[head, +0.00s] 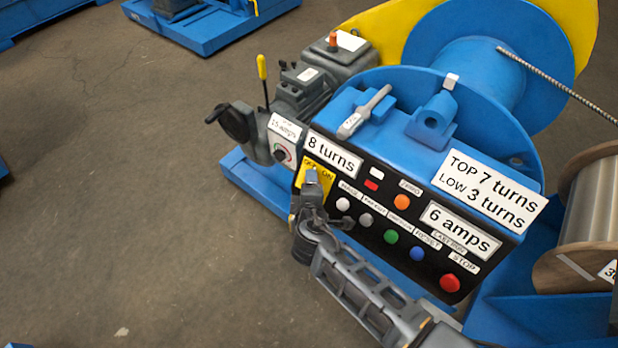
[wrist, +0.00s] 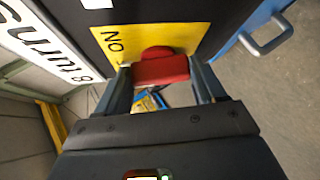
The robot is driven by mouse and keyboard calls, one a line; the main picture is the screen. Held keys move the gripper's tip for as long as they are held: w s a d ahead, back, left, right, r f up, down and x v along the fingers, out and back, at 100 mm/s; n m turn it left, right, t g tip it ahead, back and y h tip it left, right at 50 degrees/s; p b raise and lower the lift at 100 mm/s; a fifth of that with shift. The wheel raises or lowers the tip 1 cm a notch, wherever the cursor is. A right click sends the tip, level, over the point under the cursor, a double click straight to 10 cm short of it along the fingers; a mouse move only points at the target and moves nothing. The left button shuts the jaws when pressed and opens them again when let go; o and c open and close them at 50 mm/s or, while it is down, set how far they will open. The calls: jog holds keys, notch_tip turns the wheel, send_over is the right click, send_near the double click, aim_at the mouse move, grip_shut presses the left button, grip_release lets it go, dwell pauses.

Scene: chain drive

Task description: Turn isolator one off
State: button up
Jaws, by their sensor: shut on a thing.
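The isolator is a red rotary handle (wrist: 161,70) on a yellow plate (wrist: 112,44) with the word ON, seen in the wrist view. In the head view the yellow plate (head: 318,170) sits at the left end of the black control panel, and my gripper (head: 311,190) covers most of it. In the wrist view my gripper (wrist: 163,76) has one finger on each side of the red handle and is shut on it. The handle lies crosswise between the fingers. The rest of the plate's lettering is mostly hidden.
Beside the plate are several coloured buttons, including a red stop button (head: 450,283). A dial box (head: 284,140) and a yellow-knobbed lever (head: 262,68) stand to the left. A blue drum (head: 470,60) is behind. The floor (head: 130,200) at left is clear.

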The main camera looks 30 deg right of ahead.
jog(key=shift+w+r+n+g+y+p, duration=0.1)
jog(key=shift+r+n+g+y+p, duration=0.15)
jog(key=shift+n+g+y+p, duration=0.6)
jog(key=shift+w+n+g, duration=0.1)
jog(key=shift+n+g, duration=0.75)
jog(key=shift+n, duration=0.8)
jog(key=o, duration=1)
jog(key=shift+o, duration=0.2)
jog(key=v, duration=0.7)
jog(key=shift+a+r+b, duration=0.15)
jog(key=shift+r+b, duration=0.1)
jog(key=shift+b, duration=0.05)
